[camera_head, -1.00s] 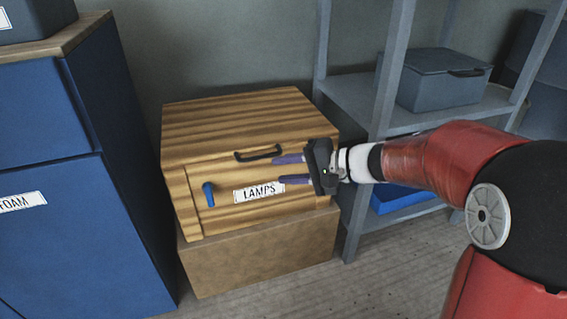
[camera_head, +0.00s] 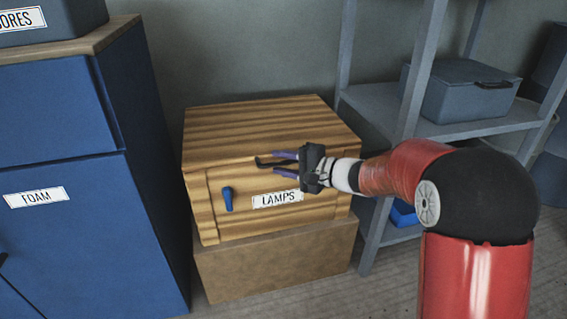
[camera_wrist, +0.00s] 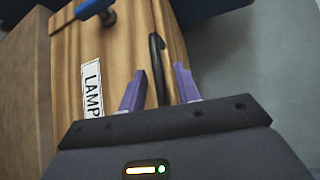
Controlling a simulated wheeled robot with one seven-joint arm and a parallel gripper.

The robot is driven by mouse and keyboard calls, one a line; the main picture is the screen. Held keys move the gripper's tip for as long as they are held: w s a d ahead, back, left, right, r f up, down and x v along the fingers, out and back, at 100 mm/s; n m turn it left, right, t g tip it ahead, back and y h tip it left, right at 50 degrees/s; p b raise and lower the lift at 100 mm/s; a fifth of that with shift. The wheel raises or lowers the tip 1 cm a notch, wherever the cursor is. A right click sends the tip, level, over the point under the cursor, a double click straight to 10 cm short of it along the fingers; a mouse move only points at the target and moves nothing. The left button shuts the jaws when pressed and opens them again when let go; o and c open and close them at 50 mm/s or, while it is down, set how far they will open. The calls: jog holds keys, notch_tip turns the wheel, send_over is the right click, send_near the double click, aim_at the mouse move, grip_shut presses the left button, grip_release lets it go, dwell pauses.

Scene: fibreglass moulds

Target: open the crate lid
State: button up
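The wooden crate (camera_head: 238,190) labelled LAMPS has a striped lid (camera_head: 262,123), which is down. A dark bar handle (camera_head: 262,164) is on the front near the top; my gripper hides part of it. A blue lever (camera_head: 227,198) points down on the crate's front left. My gripper (camera_head: 273,163) is open at the handle, its two purple fingers apart. In the wrist view the handle (camera_wrist: 155,52) runs into the gap between the fingers (camera_wrist: 160,73). I cannot tell whether either finger touches it.
The crate sits on a brown block (camera_head: 280,262). A blue FOAM cabinet (camera_head: 60,235) stands close at left. A grey shelf rack (camera_head: 430,132) at right carries a grey box (camera_head: 458,92). Floor shows in front of the block.

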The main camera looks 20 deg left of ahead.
grip_shut()
dwell(0.3)
